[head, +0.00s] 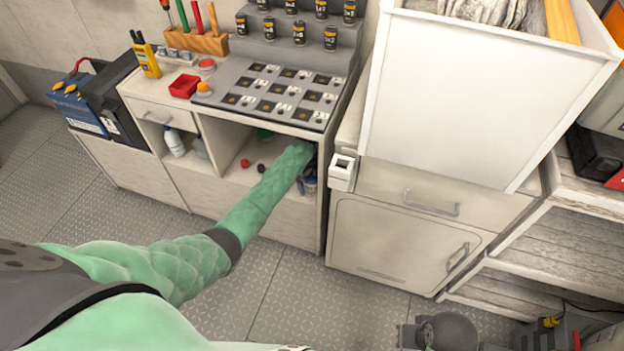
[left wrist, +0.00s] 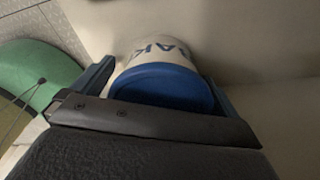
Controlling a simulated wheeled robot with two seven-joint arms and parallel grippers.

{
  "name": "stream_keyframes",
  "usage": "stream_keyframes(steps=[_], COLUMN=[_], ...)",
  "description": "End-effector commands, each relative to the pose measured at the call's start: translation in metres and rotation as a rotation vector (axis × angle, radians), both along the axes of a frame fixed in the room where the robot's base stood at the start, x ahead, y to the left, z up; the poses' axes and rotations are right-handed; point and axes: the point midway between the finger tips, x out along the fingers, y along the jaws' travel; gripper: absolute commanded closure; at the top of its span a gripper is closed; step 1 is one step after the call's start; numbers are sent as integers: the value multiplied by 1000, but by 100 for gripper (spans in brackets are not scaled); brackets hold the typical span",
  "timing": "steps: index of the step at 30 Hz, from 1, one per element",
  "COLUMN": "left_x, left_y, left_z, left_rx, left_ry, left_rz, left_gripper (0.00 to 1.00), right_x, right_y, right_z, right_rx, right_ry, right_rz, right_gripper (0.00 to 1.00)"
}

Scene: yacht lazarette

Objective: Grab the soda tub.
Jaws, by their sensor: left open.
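The soda tub (left wrist: 165,86) is a white tub with a blue lid and dark letters, partly "AK", in the left wrist view. My left gripper (left wrist: 160,90) is open, with one finger on each side of the tub's lid end. I cannot tell whether the fingers touch it. In the head view my left arm reaches into the open shelf of the cabinet, and the left gripper (head: 308,182) is at the shelf's right end, mostly hidden in shadow. A dark grey rounded part at the bottom edge may belong to my right arm; no right fingers are clear.
The cabinet top (head: 215,92) is just above my left arm, and its right side wall is close to the gripper. A green rounded object (left wrist: 35,85) is left of the tub. Small red and black items lie on the shelf. A white bottle (head: 174,142) stands farther left.

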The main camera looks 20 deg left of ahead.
Motion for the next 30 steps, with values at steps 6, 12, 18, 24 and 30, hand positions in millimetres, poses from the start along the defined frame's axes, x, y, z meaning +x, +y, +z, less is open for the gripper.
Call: stream_keyframes(steps=[6,12,18,24,30], left_x=[0,0,1,1,1], left_y=[0,0,0,3,4], left_z=[0,0,1,5,33], left_rx=[0,0,0,0,0], left_ry=[-1,-1,-1,-3,-5], left_rz=[0,0,-1,-2,-2], left_gripper=[9,48,52,52,52], right_x=[0,0,0,3,8], right_y=[0,0,0,1,8], right_z=[0,0,0,-5,-15], right_rx=[1,0,-1,5,20], right_ry=[0,0,-1,-13,-37], right_rz=[-1,-1,0,1,9], right_gripper=[100,100,100,100,100])
